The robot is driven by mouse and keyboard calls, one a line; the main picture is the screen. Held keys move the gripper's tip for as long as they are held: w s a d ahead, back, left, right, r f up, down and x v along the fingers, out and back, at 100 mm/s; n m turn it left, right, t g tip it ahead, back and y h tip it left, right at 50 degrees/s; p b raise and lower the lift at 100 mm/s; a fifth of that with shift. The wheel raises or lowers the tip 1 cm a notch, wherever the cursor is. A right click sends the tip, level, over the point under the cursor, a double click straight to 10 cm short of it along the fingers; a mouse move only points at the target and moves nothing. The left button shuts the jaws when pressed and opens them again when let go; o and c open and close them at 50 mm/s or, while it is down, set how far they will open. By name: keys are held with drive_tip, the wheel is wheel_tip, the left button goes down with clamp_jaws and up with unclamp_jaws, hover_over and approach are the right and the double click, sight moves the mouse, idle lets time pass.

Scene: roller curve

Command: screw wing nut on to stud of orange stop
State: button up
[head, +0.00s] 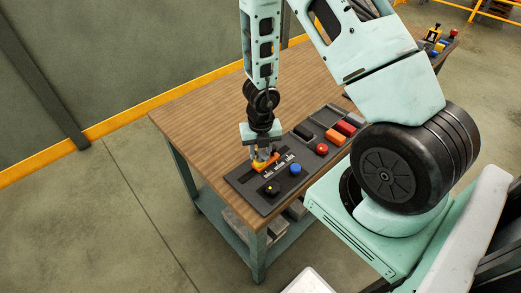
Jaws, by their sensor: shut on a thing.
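My gripper (263,158) points straight down over the dark panel (245,183) at the near end of the wooden table. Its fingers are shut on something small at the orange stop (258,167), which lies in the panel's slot. The held piece is at the place of the wing nut, but it is too small and too covered by the fingers to make out. The stud is hidden beneath the gripper. I cannot tell how far the nut sits on the stud.
The panel also carries a blue knob (295,169), a red knob (322,149) and a black knob with a yellow base (272,188). Orange and red blocks (345,128) lie farther right. The wooden tabletop (215,115) at left is bare.

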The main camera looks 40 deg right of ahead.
sight(261, 152)
drive_tip(key=shift+o, duration=1.2)
drive_tip(key=m, duration=0.3)
drive_tip(key=shift+w+d, duration=0.1)
drive_tip(key=shift+d, duration=0.1)
drive_tip(key=o, duration=1.1)
drive_tip(key=shift+a, duration=0.1)
drive_tip(key=shift+c, duration=0.5)
drive_tip(key=shift+r, duration=0.1)
wheel_tip(261, 152, up, 3)
drive_tip(key=p, duration=0.3)
drive_tip(key=shift+r, duration=0.2)
